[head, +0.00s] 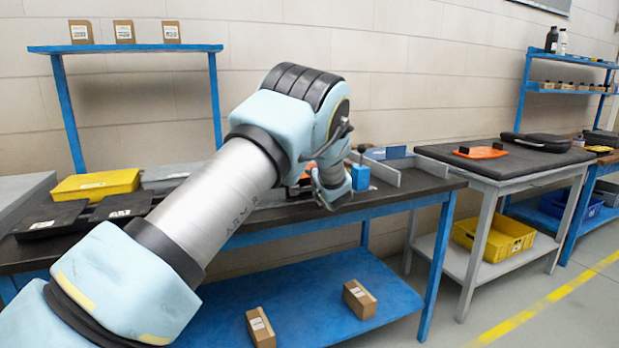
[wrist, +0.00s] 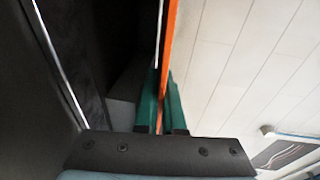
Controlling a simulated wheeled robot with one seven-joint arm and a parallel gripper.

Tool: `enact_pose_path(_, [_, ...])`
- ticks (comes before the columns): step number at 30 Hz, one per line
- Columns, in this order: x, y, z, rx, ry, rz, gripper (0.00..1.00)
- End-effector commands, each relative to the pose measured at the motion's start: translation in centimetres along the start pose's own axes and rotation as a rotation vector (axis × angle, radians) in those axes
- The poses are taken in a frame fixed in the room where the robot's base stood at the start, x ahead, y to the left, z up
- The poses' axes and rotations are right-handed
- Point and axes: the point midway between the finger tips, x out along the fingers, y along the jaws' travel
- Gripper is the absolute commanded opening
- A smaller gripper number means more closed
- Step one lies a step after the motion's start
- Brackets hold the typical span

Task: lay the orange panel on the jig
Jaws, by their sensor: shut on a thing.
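In the wrist view, my gripper (wrist: 160,108) has its green fingers shut on the edge of the thin orange panel (wrist: 170,38), seen edge-on. In the head view, my arm covers much of the dark workbench, and my fingers cannot be made out. Only a small orange part (head: 305,177) shows beside the end of my arm. A pale, low-walled fixture (head: 386,174), which may be the jig, stands at the bench's right end with blue blocks (head: 360,177). Whether the panel touches anything is hidden.
A yellow bin (head: 95,185) and black trays (head: 50,219) occupy the bench's left. A blue shelf frame (head: 68,115) rises behind.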

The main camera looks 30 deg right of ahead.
Motion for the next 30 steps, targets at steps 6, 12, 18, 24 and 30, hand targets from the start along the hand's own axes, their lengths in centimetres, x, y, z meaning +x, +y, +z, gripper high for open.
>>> enact_pose_path(6, [0.03, 0.11, 0.00, 0.000, 0.000, -0.002, 0.00])
enact_pose_path(12, [0.04, 0.25, 0.01, 0.000, 0.000, -0.002, 0.00])
enact_pose_path(18, [0.05, 0.32, 0.01, -0.001, 0.000, -0.002, 0.00])
enact_pose_path(24, [0.04, 0.26, 0.01, 0.000, 0.000, -0.002, 0.00])
enact_pose_path(30, [0.04, 0.27, 0.01, 0.000, 0.000, -0.001, 0.24])
